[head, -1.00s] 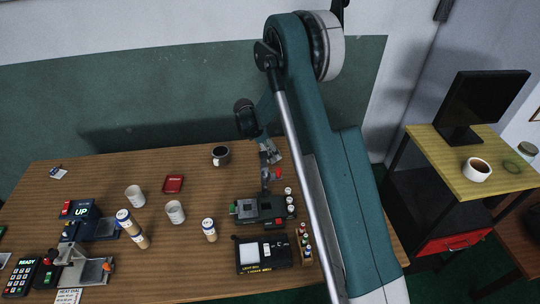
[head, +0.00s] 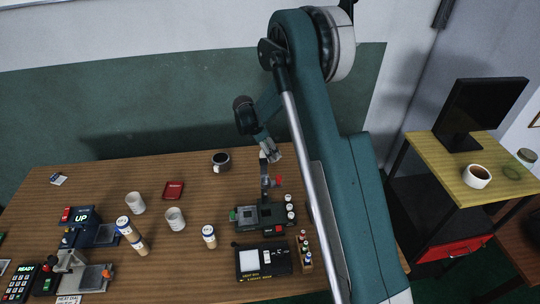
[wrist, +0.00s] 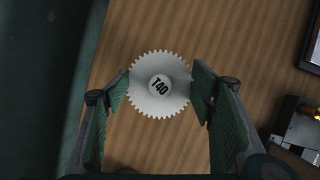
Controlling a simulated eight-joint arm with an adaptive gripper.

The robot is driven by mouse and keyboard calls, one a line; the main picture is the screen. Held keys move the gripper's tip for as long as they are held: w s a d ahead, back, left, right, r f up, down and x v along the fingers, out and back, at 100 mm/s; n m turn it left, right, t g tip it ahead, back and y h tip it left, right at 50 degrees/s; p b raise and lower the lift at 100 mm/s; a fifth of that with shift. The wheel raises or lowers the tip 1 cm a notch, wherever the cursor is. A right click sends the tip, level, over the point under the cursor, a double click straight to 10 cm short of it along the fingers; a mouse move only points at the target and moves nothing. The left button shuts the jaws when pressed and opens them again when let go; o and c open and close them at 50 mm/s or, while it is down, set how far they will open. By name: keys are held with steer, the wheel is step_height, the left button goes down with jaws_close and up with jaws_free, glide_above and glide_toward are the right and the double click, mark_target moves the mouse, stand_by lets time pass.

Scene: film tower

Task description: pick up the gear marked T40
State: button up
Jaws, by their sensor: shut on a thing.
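The gear marked T40 (wrist: 160,101) is a white toothed disc with black lettering on its hub. In the wrist view it sits between the two fingertips of my gripper (wrist: 163,90), face toward the camera, with a fingertip pressed to its rim on each side. My gripper is shut on it. In the head view my gripper (head: 269,155) is over the back right part of the wooden table, and I cannot make out the gear there. Wood grain shows behind the gear in the wrist view.
A dark machine (head: 262,215) with an upright post stands just in front of my gripper. A dark mug (head: 220,161) is close on the left. White cups (head: 175,219), a red box (head: 174,190) and a light box (head: 262,262) lie further off. The table's back left is mostly clear.

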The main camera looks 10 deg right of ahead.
mark_target(270, 149)
steer(key=shift+r, duration=2.65)
